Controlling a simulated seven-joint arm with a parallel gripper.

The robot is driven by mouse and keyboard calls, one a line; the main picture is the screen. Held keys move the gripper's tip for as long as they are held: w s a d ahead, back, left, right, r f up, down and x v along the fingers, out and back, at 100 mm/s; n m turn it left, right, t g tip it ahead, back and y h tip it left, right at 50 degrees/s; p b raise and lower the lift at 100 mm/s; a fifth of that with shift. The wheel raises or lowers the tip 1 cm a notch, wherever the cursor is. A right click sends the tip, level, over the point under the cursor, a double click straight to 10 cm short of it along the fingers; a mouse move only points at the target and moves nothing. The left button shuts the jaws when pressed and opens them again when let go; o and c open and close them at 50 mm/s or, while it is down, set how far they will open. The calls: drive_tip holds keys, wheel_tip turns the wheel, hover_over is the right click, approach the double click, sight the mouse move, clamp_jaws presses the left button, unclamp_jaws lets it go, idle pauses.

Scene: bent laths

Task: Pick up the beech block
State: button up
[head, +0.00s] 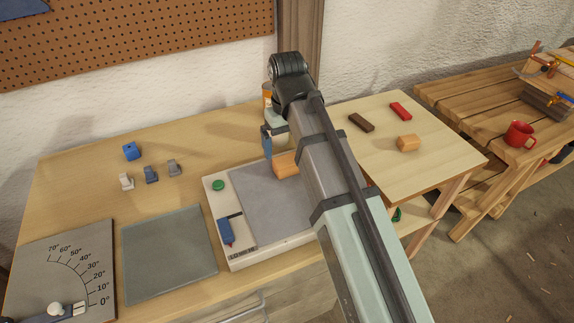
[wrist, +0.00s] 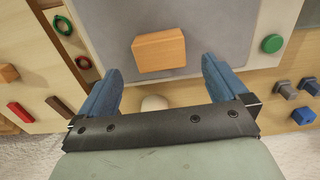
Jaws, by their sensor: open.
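A light orange-brown beech block (head: 286,164) lies on the grey pad of a pale, flat device, partly hidden by my arm in the head view. In the wrist view the whole block (wrist: 159,52) shows, slightly turned, just beyond the fingertips and between their lines. My gripper (wrist: 162,72) is open and empty, its blue fingers wide apart on either side of the block's width and not touching it. In the head view one blue finger (head: 266,141) shows behind the block. A similar wooden block (head: 408,143) lies on the right-hand table.
The device (head: 236,261) has a green button (head: 218,185) and a blue slider (head: 225,232). A dark brown block (head: 361,122) and a red block (head: 400,111) lie on the right table. Small grey clips and a blue block (head: 131,151) stand left. A grey mat (head: 168,254) is clear.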

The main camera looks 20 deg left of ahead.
sight(287, 160)
drive_tip(key=shift+f, duration=3.6)
drive_tip(key=shift+c, duration=0.3)
drive_tip(key=c, duration=1)
drive_tip(key=shift+o, duration=0.2)
drive_tip(key=shift+r, duration=0.2)
